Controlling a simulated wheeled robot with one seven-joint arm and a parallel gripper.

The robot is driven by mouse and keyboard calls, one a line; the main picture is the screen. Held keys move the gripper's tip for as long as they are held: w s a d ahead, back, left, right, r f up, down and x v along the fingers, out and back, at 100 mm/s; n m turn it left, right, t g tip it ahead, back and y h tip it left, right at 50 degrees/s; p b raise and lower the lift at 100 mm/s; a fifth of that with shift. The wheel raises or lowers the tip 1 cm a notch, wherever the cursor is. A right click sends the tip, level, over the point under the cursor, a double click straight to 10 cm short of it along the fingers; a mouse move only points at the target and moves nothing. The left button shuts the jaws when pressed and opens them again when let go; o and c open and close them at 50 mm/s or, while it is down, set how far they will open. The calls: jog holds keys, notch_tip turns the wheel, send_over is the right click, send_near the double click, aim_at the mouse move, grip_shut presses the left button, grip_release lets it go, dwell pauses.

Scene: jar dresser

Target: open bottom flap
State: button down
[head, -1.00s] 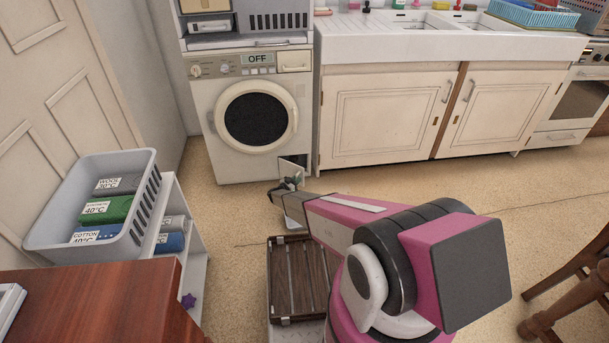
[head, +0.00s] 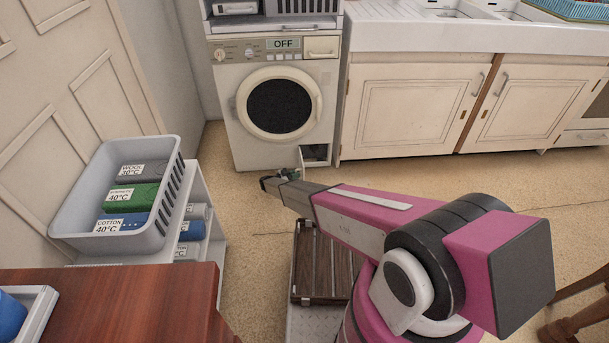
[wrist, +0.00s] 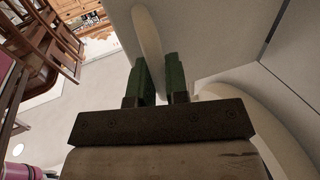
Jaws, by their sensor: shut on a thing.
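The white washing machine (head: 280,105) stands against the back wall, with a round dark door. The bottom flap (head: 314,162) is at its lower right corner; a dark opening shows there, so the flap stands at least partly open. My gripper (head: 268,181) is low in front of the machine, just left of the opening, and partly hides this area.
A grey laundry basket (head: 155,235) with several labelled rolls sits on a white shelf unit at left. A brown wooden top (head: 150,295) fills the lower left. Cream cupboards (head: 410,105) stand right of the machine. The floor before them is clear.

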jog(key=shift+w+a, duration=0.25)
jog(key=shift+a, duration=0.6)
jog(key=shift+w+a, duration=0.3)
jog(key=shift+a, duration=0.5)
jog(key=shift+w+a, duration=0.25)
jog(key=shift+a, duration=0.6)
jog(key=c, duration=1.1)
grip_release()
jog(key=shift+c, duration=0.2)
jog(key=v, duration=1)
jog(key=shift+s+a, duration=0.25)
jog(key=shift+a, duration=0.05)
jog(key=shift+r, duration=0.1)
